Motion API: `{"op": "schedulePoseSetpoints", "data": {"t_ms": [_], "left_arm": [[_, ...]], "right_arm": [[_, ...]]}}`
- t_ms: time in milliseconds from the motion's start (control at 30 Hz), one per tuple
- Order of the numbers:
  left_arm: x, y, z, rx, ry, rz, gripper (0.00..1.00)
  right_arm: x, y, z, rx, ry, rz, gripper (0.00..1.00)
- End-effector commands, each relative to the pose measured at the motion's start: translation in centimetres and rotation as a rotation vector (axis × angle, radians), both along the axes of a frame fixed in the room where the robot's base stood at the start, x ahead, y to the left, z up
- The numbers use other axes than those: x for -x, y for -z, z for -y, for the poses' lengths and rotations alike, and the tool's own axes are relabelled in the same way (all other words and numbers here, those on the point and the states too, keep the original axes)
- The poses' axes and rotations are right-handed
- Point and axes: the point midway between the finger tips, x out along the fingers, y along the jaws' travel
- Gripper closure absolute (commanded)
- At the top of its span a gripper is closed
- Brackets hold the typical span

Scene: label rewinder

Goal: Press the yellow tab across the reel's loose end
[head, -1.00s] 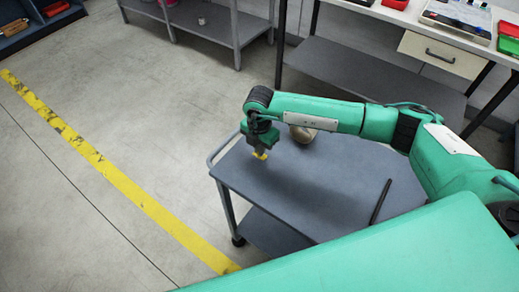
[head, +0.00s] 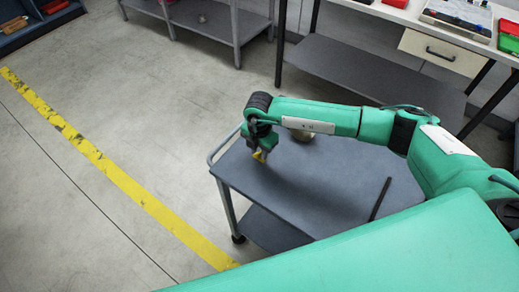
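My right gripper (head: 260,154) points down over the far left part of a grey cart top (head: 320,195). A small yellow tab (head: 259,156) is at its fingertips, and the fingers look closed on it. The tab appears just above the cart top; I cannot tell if it touches. A round tan thing (head: 303,136), perhaps the reel, lies on the cart behind my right forearm, which hides most of it. Its loose end cannot be made out. My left gripper is not in view.
A thin dark bar (head: 380,199) lies on the cart's right part. The cart's rail handle (head: 222,146) is at its left end. A workbench with a drawer (head: 440,54) stands behind. The floor left of the cart is clear, with a yellow line (head: 120,180).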

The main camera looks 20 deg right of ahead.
Motion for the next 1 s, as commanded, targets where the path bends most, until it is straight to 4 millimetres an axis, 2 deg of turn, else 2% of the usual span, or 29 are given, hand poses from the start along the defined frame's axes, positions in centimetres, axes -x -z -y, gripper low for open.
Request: {"op": "schedulePoseSetpoints", "data": {"t_ms": [67,233,333,400,633,800,1000], "left_arm": [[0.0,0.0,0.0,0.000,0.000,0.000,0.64],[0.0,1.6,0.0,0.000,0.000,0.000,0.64],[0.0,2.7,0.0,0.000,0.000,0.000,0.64],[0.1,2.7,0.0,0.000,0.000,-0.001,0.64],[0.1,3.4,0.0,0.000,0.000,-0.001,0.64],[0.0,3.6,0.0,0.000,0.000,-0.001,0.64],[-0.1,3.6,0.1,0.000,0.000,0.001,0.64]], "right_arm": [[-0.1,-0.3,0.0,0.000,0.000,0.001,0.73],[-0.1,-2.9,0.0,-0.001,-0.001,0.005,0.73],[-0.1,-5.4,-0.1,-0.001,-0.002,0.007,0.73],[-0.1,-7.4,-0.1,-0.001,-0.001,0.004,0.73],[-0.1,-11.9,-0.1,0.000,-0.001,0.004,0.73],[0.0,-13.5,-0.1,0.000,0.001,0.000,0.73],[0.0,-13.9,-0.1,0.000,0.000,0.000,0.73]]}}
